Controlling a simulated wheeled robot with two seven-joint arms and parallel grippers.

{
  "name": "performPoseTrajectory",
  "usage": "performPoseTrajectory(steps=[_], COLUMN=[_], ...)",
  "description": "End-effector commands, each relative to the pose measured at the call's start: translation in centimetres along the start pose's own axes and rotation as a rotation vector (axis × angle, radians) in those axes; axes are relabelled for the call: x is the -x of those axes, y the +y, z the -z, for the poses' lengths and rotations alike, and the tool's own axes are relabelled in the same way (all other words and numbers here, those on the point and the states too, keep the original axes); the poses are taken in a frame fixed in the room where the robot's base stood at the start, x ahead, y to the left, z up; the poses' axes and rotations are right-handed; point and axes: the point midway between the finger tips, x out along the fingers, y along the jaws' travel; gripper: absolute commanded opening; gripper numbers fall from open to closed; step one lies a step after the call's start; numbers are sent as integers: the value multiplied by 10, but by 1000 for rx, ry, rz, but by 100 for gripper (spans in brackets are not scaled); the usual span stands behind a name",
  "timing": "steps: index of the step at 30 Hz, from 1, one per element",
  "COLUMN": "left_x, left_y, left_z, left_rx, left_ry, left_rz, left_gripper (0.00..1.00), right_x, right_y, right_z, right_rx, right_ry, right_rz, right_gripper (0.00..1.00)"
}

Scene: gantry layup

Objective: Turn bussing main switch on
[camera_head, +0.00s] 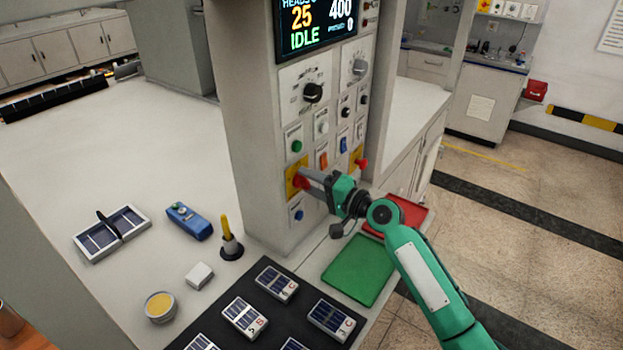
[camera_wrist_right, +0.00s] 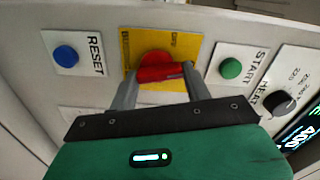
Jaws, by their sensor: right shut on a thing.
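A control panel (camera_head: 240,130) stands on the counter. On its left side a red rotary switch (camera_head: 299,181) sits on a yellow plate (camera_head: 290,187). My right gripper (camera_head: 308,178) reaches it from the right and is shut on its red handle. The right wrist view shows the same red switch (camera_wrist_right: 155,64) with the gripper fingertips (camera_wrist_right: 160,80) on both sides of the handle. The yellow plate (camera_wrist_right: 195,48) bears small lettering that seems to read OFF. A second red switch (camera_head: 361,163) on a yellow plate is to the right. My left gripper is not in view.
A screen (camera_head: 312,20) on the panel reads IDLE. A green START button (camera_wrist_right: 230,68) and a blue RESET button (camera_wrist_right: 66,56) flank the held switch. Solar cell trays, a blue device (camera_head: 189,221) and a green mat (camera_head: 358,270) lie on the counter.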

Motion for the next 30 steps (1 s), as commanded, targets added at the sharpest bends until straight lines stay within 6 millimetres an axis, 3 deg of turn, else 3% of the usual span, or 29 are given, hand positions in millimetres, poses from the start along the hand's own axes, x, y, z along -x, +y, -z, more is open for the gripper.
performPoseTrajectory(steps=[12, 30], left_x=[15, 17], left_y=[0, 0], left_z=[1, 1], left_rx=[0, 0], left_ry=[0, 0], left_rz=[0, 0], left_gripper=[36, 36], right_x=[0, 0], right_y=[0, 2], right_z=[1, 1], right_rx=[-231, -279], right_ry=[0, 1], right_rz=[-1, -1], right_gripper=[26, 26])
